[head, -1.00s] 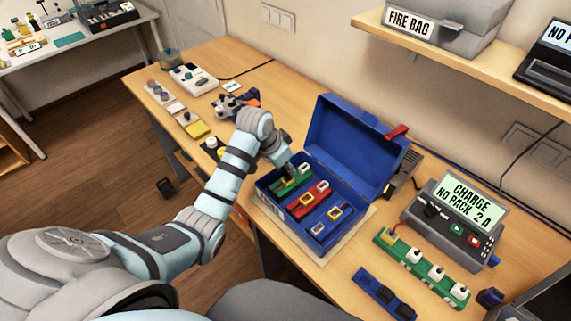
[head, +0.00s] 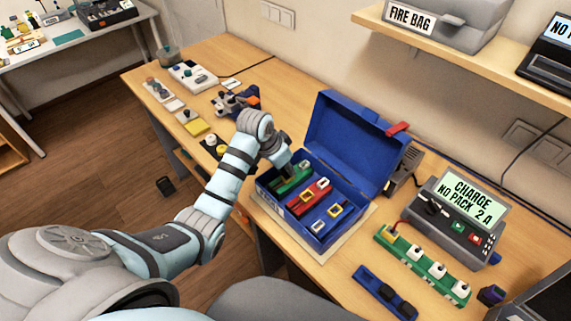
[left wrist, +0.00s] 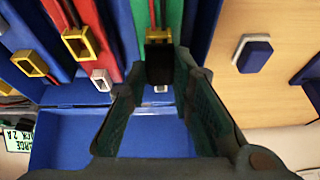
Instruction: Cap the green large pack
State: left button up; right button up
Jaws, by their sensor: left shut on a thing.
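The green large pack (head: 298,177) lies in the open blue case (head: 345,150), in the slot nearest my left arm. In the left wrist view my left gripper (left wrist: 160,70) is shut on a small black cap (left wrist: 159,62). The cap is in line with the end of the green pack (left wrist: 142,15), over where its main connector sits. I cannot tell if it is fully seated. The pack's small white plug (left wrist: 160,89) shows just past the cap. My right gripper is out of view.
A red pack (head: 309,197) and a blue pack (head: 328,221) with bare yellow connectors lie beside the green one. The case lid (head: 355,135) stands open behind. A charger (head: 455,220) and a green strip with white blocks (head: 420,264) are to the right.

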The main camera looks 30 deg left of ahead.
pick_arm(q)
jog(key=shift+f, duration=0.55)
jog(key=o, duration=1)
jog(key=shift+o, duration=0.2)
jog(key=v, duration=1.2)
